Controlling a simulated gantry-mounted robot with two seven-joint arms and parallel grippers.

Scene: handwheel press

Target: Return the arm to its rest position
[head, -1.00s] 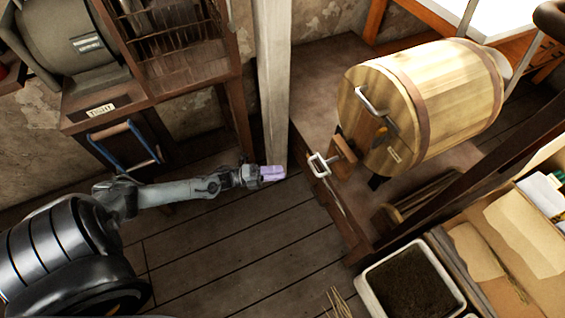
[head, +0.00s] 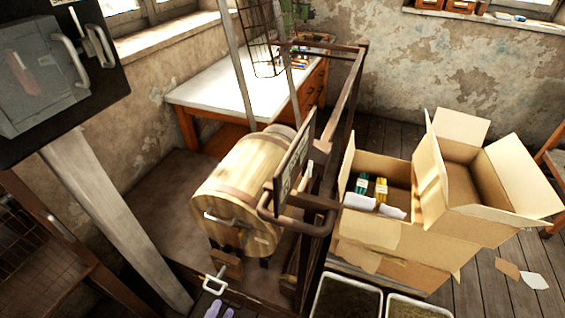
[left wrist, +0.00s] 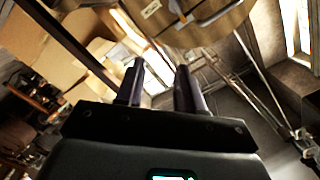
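The tips of my left gripper (head: 219,311) show as pale purple fingers at the bottom edge of the head view, just below the white crank handle (head: 214,282) in front of the wooden barrel (head: 232,190). I cannot tell their distance from the handle. The rest of the left arm is cut off. In the left wrist view, the two dark fingers of the left gripper (left wrist: 160,88) stand apart with nothing between them. The barrel's lower end (left wrist: 205,22) is beyond them at the top. My right gripper is in neither view.
A dark metal frame (head: 335,140) stands right of the barrel. Open cardboard boxes (head: 385,235) and a white-rimmed tub (head: 345,298) lie further right. A pale post (head: 115,225) leans at the left. A white-topped desk (head: 235,95) stands behind.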

